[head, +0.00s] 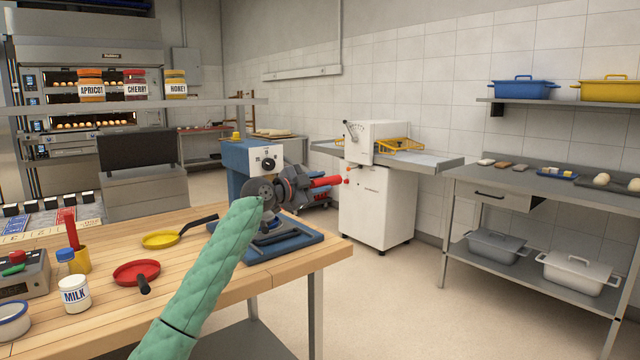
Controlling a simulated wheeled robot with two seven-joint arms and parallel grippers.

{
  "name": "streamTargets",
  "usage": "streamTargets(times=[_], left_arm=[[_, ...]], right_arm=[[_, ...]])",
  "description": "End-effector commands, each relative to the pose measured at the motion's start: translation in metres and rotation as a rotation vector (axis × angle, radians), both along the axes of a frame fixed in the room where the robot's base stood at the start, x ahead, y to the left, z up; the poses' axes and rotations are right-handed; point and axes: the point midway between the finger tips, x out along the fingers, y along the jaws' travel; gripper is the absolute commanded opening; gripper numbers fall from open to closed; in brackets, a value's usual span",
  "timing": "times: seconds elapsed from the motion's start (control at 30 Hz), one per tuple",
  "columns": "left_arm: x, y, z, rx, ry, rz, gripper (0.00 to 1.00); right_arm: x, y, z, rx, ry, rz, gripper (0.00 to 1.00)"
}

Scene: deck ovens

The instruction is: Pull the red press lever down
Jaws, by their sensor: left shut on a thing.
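The red press lever (325,182) sticks out to the right at the table's right end, roughly level. My left gripper (304,185) is at the lever, shut on it, with the red end showing past the fingers. My green-sleeved left arm comes up from the bottom and hides part of the press. The press's blue base (290,246) sits on the wooden table near its right corner. My right gripper is not in view.
On the table are a yellow pan (160,240), a red pan (136,272), a milk jar (75,294) and a grey device (22,274). The floor to the right is clear.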

Motion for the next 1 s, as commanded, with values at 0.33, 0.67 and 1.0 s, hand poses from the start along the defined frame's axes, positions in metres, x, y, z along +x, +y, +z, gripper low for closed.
streamTargets(times=[0.33, 0.67, 1.0], left_arm=[[0.004, 0.003, -0.016, 0.008, 0.014, 0.004, 0.0], [0.004, 0.004, -0.02, 0.011, 0.018, 0.005, 0.49], [0.004, 0.005, -0.017, 0.009, 0.015, 0.006, 0.49]], right_arm=[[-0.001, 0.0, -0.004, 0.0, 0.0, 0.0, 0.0], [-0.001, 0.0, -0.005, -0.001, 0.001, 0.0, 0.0], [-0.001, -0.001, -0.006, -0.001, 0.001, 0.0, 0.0]])
